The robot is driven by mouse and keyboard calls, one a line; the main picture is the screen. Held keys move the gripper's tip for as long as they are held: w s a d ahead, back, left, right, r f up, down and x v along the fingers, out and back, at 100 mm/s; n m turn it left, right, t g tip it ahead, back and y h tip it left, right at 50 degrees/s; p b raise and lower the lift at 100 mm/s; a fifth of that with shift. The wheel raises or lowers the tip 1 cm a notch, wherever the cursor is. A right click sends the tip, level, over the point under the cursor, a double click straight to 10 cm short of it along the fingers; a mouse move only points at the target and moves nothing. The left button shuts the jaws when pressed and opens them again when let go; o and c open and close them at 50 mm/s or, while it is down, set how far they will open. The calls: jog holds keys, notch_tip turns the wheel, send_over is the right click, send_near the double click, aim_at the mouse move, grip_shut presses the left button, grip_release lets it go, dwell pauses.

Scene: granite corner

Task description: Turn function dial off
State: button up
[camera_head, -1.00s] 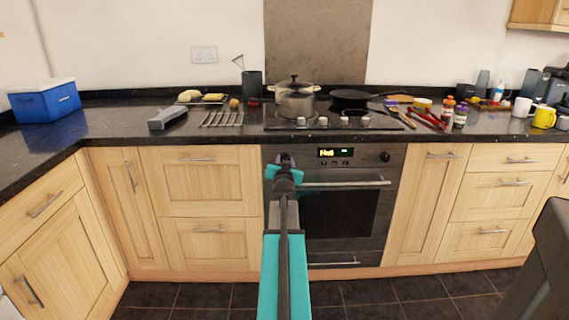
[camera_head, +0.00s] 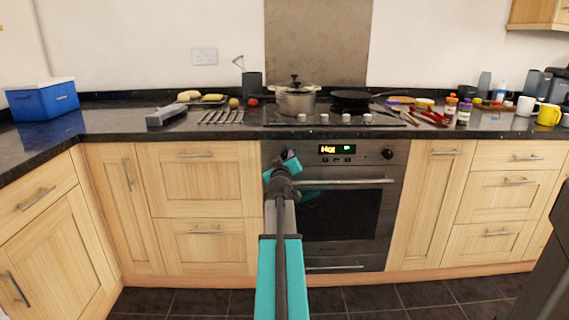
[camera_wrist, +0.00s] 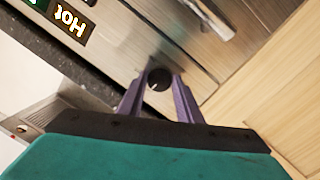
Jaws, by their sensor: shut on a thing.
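The function dial (camera_wrist: 158,77) is a small round black knob on the oven's steel control panel, seen in the wrist view. My gripper (camera_wrist: 161,86) has its two purple fingers on either side of it, shut on the dial. A small pale mark shows on the dial's face. In the head view my gripper (camera_head: 290,155) is at the left end of the oven panel and hides this dial. The oven (camera_head: 338,215) has a lit display (camera_head: 337,149) reading "Hot". A second black dial (camera_head: 387,153) sits at the panel's right end.
The oven door handle (camera_head: 343,181) runs just below the panel, close to my wrist. The worktop edge lies above. A pot (camera_head: 295,102) and a pan (camera_head: 352,96) stand on the hob. Wooden cupboards (camera_head: 205,180) flank the oven.

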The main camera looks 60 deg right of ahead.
jog(key=shift+n, duration=0.5)
jog(key=o, duration=1)
jog(key=shift+o, duration=0.2)
jog(key=b+v, duration=0.1)
jog(key=v, duration=1)
jog(key=shift+s+f+b, duration=0.1)
jog(key=shift+f+b, duration=0.05)
jog(key=shift+b, duration=0.3)
jog(key=a+b, duration=0.1)
jog(key=b, duration=0.5)
jog(key=shift+s+g+b, duration=0.3)
